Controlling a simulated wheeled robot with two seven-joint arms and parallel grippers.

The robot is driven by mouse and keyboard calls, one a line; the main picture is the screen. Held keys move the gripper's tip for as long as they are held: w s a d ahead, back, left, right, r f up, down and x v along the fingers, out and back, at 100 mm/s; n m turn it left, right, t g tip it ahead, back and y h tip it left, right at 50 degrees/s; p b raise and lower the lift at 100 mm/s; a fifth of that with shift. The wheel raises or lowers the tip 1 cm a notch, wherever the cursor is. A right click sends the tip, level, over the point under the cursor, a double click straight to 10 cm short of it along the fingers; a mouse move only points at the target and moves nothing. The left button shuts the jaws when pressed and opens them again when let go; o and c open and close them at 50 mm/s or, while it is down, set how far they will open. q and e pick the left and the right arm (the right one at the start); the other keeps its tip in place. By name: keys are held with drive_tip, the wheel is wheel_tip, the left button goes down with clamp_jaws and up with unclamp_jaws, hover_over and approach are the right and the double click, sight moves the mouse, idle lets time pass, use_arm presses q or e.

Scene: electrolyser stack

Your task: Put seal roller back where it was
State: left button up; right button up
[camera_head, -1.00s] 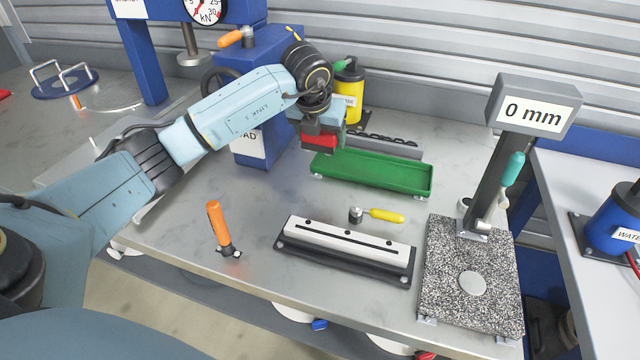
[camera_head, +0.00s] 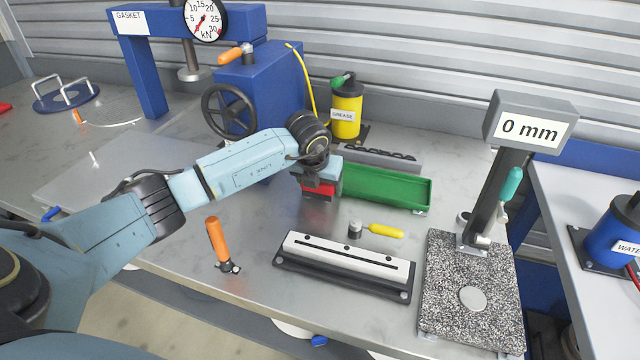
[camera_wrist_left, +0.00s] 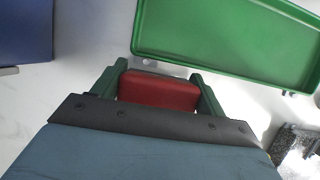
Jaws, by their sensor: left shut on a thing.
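My left gripper (camera_head: 320,190) is shut on a red block (camera_head: 318,188), just left of the green tray and low over or at the bench; I cannot tell if the block touches it. In the left wrist view the red block (camera_wrist_left: 160,91) sits between the dark green fingers. Which tool is the seal roller is not certain. A small grey cylinder (camera_head: 355,230) with a yellow handle (camera_head: 385,231) lies on the bench. My right gripper is out of view.
The green tray (camera_head: 388,187) lies right of the gripper, with a dark grey rack behind it. A black-and-white bar fixture (camera_head: 345,265) and a speckled plate (camera_head: 445,300) with a 0 mm display stand in front. A yellow grease can (camera_head: 346,118) stands behind.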

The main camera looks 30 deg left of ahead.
use_arm(q)
drive_tip(key=shift+f, duration=0.15)
drive_tip(key=shift+f, duration=0.2)
drive_tip(key=o, duration=0.9)
drive_tip(key=shift+o, duration=0.2)
drive_tip(key=a+v, duration=0.1)
drive_tip(key=v, duration=1.2)
drive_tip(key=shift+s+r, duration=0.2)
drive_tip(key=shift+d, duration=0.1)
